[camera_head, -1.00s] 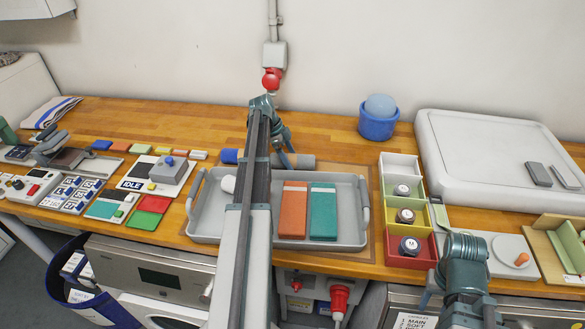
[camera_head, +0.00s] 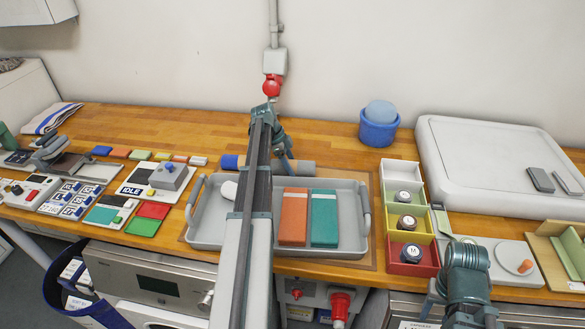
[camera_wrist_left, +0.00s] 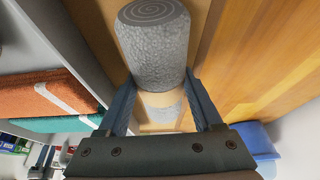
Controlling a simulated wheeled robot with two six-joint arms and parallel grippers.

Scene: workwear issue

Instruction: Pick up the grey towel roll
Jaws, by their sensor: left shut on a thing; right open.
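The grey towel roll (camera_head: 302,167) lies behind the grey tray, partly hidden by my left arm in the head view. In the left wrist view the roll (camera_wrist_left: 155,45) shows its spiral end, with a pale band nearer the gripper. My left gripper (camera_head: 284,158) reaches down over the roll. In the left wrist view its fingers (camera_wrist_left: 160,88) are on either side of the roll, shut on it. I cannot tell any gap between roll and table. My right gripper is open; its arm shows at the lower right of the head view, its fingertips hard to make out.
The tray (camera_head: 205,228) holds an orange pack (camera_head: 293,217) and a teal pack (camera_head: 324,218). A blue piece (camera_head: 230,161) shows left of my left arm. Coloured bins (camera_head: 415,270) stand right of the tray, a blue tub (camera_head: 378,131) behind. The wood behind the roll is clear.

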